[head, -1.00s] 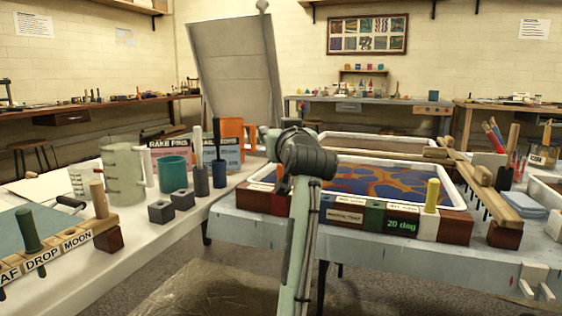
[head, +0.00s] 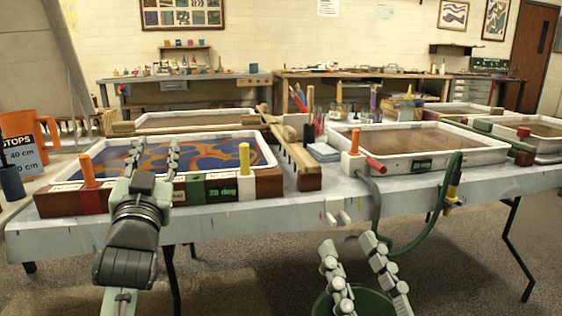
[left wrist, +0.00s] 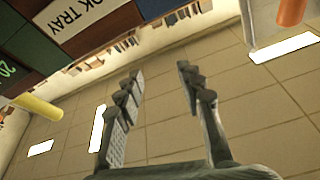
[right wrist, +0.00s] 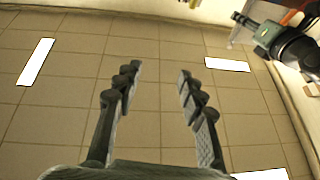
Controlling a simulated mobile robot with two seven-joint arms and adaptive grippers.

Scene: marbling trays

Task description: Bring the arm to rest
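My left gripper (head: 154,155) points upward in front of the near marbling tray (head: 258,185), its two fingers apart with nothing between them. In the left wrist view its open fingers (left wrist: 160,72) show against the ceiling. My right gripper (head: 350,250) is low in front of the table, left of the hanging green hose, also pointing up. In the right wrist view its fingers (right wrist: 160,72) are apart and empty. The left fingers overlap the tray's front in the head view; I cannot tell how far apart they are.
An orange peg (head: 86,170) and a yellow peg (head: 244,160) stand on the tray's front rail. A second tray (head: 445,162) stands to the right, with a green hose (head: 425,235) hanging over the table edge. A dark green round container (head: 375,302) lies below the right gripper.

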